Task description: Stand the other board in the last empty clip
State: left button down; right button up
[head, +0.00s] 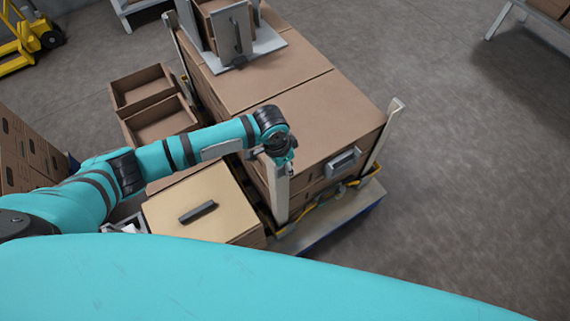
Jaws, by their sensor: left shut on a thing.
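My left gripper (281,152) is shut on the top of a pale upright board (277,192). The board stands roughly vertical at the near corner of the carton stack (308,117), with its lower end beside a yellow part low on the pallet (345,213). I cannot tell whether that end is seated in a clip. A second pale board (384,138) stands at the stack's right corner, leaning slightly. Another pale board (173,42) stands at the far left corner. The clip at the near corner is mostly hidden. My right gripper is out of view.
A carton with a black handle (198,212) stands left of the held board. Open empty cartons (160,117) lie beyond it. A grey handled fixture (236,37) sits on the stack's far end. A yellow pallet truck (22,38) is far left. Floor at right is clear.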

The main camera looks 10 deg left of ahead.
aim_at(284, 181)
pick_arm(q)
jog(key=shift+f, duration=0.15)
jog(key=shift+f+b, duration=0.6)
jog(key=shift+f, duration=0.55)
jog(key=shift+s+f+b, duration=0.1)
jog(key=shift+f+b, duration=0.2)
jog(key=shift+f, duration=0.55)
jog(key=shift+f+b, duration=0.8)
jog(key=shift+f, duration=0.95)
jog(key=c, duration=0.6)
grip_release()
jog(key=shift+s, duration=0.15)
jog(key=shift+o, duration=0.8)
jog(key=shift+s+f, duration=0.1)
